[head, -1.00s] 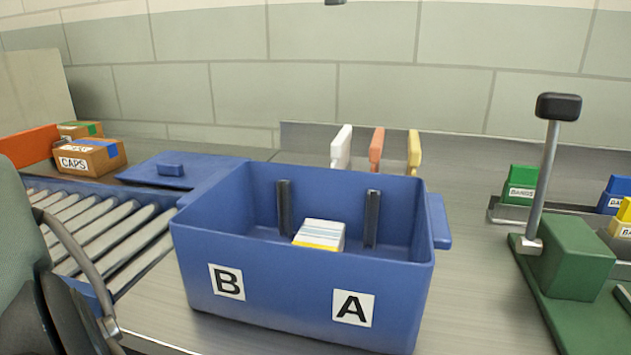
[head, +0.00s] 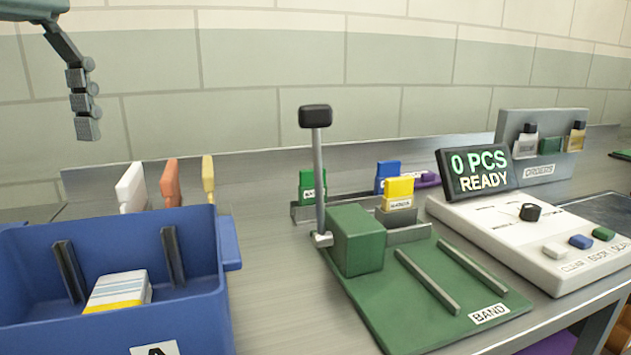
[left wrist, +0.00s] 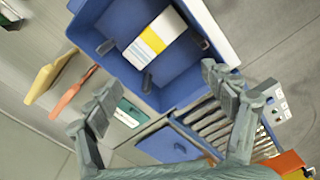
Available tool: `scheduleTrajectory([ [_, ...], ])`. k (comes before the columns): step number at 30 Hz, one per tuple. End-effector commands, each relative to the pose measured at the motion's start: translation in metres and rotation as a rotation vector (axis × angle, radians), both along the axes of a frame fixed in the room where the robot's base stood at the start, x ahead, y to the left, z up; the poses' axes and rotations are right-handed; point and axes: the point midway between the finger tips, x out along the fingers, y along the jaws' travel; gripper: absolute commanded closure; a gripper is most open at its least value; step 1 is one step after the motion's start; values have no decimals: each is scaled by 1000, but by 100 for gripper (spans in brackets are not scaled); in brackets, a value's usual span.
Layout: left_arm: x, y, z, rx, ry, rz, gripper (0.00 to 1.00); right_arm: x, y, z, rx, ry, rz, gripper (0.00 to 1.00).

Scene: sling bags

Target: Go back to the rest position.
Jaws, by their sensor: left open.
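My left gripper (head: 85,110) hangs at the upper left of the head view, above and behind the blue bin (head: 200,255). In the left wrist view my left gripper (left wrist: 158,78) is open and empty, its fingers wide apart. The bin (left wrist: 95,35) shows beyond the fingers there. A white stack with a yellow band (head: 118,290) lies inside the bin, apart from the gripper; it also shows in the left wrist view (left wrist: 152,42). My right gripper is in neither view.
White, orange (head: 170,184) and yellow (head: 208,178) upright dividers stand behind the bin. A green banding stand with a lever (head: 358,240) is right of it. A counting scale (head: 545,235) reads "0 PCS READY". A roller conveyor (left wrist: 210,120) shows in the left wrist view.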

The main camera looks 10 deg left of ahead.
Motion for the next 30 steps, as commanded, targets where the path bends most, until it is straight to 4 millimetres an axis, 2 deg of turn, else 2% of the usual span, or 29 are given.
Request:
scheduleTrajectory([
  [6,-1,0,-36,-1,2,-1,17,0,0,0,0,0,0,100],
  [12,0,0,-53,0,1,-1,17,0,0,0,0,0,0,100],
  [24,0,0,-55,0,0,0,17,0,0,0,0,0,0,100],
  [30,0,0,-47,1,-1,1,17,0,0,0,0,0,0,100],
])
